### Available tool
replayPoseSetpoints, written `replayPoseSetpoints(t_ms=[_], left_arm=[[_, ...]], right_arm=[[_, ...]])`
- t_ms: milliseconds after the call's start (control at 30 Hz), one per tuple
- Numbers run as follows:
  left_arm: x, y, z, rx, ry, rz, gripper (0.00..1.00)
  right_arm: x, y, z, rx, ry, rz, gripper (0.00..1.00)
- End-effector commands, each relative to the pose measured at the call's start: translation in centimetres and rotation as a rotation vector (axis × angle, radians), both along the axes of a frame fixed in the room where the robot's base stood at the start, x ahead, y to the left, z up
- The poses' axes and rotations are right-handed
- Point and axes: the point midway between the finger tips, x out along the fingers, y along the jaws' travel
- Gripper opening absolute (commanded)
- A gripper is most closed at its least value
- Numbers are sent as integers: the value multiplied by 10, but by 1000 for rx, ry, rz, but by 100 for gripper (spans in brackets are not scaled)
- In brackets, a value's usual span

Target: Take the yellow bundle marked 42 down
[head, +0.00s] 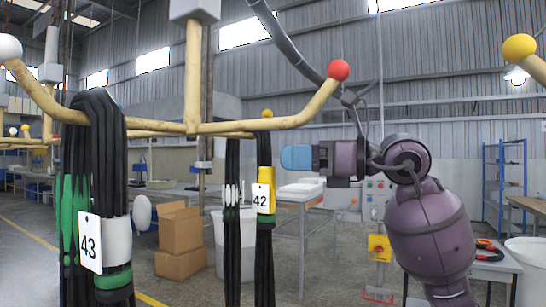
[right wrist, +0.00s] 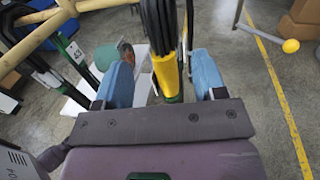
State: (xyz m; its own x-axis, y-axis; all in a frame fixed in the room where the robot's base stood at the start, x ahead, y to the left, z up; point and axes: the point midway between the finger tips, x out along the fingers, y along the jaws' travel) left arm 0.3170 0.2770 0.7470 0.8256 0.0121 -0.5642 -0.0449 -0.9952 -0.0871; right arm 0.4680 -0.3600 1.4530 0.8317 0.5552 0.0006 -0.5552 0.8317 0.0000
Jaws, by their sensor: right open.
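The yellow bundle marked 42 (head: 264,176) is a set of black hoses with a yellow sleeve and a white tag reading 42. It hangs upright from a rack arm in the head view. My right gripper (head: 290,157), with blue fingers, is level with the sleeve and just right of it. In the right wrist view the yellow sleeve (right wrist: 166,75) shows in the gap between the open fingers (right wrist: 161,80), with room on both sides. I cannot tell whether it is between the fingertips or just beyond them. My left gripper is not in view.
A black and green bundle tagged 43 (head: 90,243) hangs at the left on the pale yellow rack (head: 160,126), whose red-tipped arm (head: 338,70) curves up near my right arm. Another dark bundle (head: 232,230) hangs close left of 42. Cardboard boxes (head: 180,240) stand behind.

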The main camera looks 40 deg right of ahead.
Motion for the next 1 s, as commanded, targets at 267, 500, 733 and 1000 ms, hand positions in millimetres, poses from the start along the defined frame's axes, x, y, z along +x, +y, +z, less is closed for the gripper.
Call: replayPoseSetpoints(t_ms=[267, 500, 733, 1000], left_arm=[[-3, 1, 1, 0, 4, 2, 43], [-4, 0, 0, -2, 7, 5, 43], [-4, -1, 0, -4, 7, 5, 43], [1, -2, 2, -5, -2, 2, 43]], right_arm=[[33, 22, 1, 1, 0, 2, 64], [46, 31, 0, 1, 1, 1, 64], [48, 32, 0, -1, 1, 0, 64], [48, 32, 0, -1, 1, 0, 35]])
